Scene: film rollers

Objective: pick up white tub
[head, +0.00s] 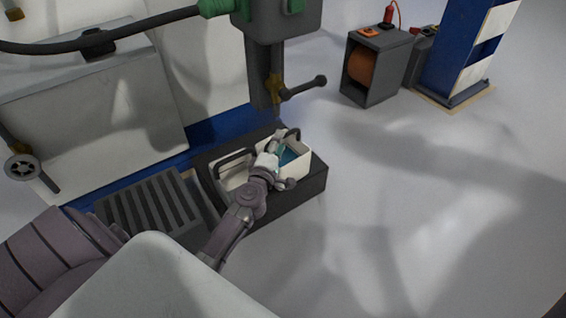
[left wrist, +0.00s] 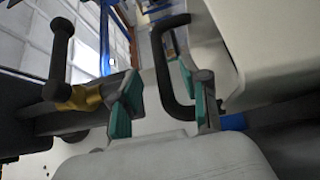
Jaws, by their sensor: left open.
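A white tub (head: 298,170) with a black handle and a blue inside stands on a dark ledge at the machine's foot in the head view. A second white tub (head: 229,183) with a black handle stands just left of it. My left gripper (head: 276,148) is at the tubs, partly covering the right one. In the left wrist view the teal-padded fingers (left wrist: 162,100) are apart, and a black handle (left wrist: 166,65) shows between them. I cannot tell whether they touch it. A white tub wall (left wrist: 270,40) fills the upper right there. My right gripper is not in view.
A machine column with a lever (head: 303,88) hangs just above and behind the tubs. A slatted dark grate (head: 150,212) lies to the left. A grey cabinet (head: 378,65) and a blue post (head: 455,50) stand at the back right. The floor on the right is clear.

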